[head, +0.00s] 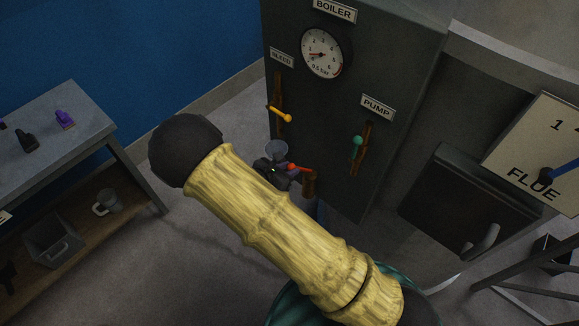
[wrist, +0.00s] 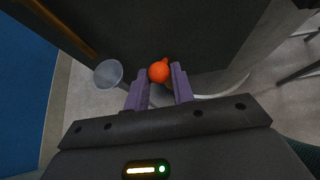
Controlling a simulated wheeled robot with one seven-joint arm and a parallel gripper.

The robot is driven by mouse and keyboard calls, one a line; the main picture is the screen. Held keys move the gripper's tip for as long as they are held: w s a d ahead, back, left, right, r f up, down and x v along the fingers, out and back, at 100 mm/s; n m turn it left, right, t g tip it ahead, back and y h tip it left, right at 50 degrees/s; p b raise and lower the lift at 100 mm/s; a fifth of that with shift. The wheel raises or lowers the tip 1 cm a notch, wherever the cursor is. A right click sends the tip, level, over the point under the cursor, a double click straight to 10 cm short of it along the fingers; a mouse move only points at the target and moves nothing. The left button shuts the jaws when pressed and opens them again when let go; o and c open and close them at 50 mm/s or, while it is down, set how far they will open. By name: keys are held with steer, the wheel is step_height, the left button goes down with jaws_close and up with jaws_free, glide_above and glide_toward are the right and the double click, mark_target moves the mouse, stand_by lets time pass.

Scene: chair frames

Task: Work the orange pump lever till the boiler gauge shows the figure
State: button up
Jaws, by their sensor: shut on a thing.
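The orange lever (head: 301,168) sticks out low on the dark boiler front (head: 340,190), by a short rusty slot. In the wrist view its round orange knob (wrist: 159,72) sits between the tips of my purple fingers. My gripper (head: 288,170) is shut on it; it also shows in the wrist view (wrist: 158,80). The boiler gauge (head: 322,53) is a white dial marked 0.5 bar, its red needle pointing left, low on the scale. Under the PUMP label (head: 377,107) is a green-knobbed lever (head: 357,142).
A yellow lever (head: 280,114) is under the BLEED label (head: 282,57). A translucent grey disc or funnel (wrist: 108,73) is left of my fingers. A FLUE dial (head: 535,150) with a blue pointer is at right. A workbench (head: 85,110) stands at left.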

steer(key=shift+s+a+f+b, duration=0.6)
steer(key=shift+s+a+f, duration=0.3)
steer(key=shift+s+f, duration=0.25)
steer(key=shift+w, duration=0.1)
steer(key=shift+w+d+r, duration=0.75)
steer(key=shift+w+r, duration=0.1)
steer(key=shift+r, duration=0.05)
steer(key=shift+w+d+r+p, duration=0.25)
steer(key=shift+w+d+r, duration=0.35)
steer(key=shift+w, duration=0.15)
steer(key=shift+w+d+r+p, duration=0.25)
steer(key=shift+w+d+r, duration=0.2)
steer(key=shift+w+r, duration=0.2)
steer(key=shift+w, duration=0.1)
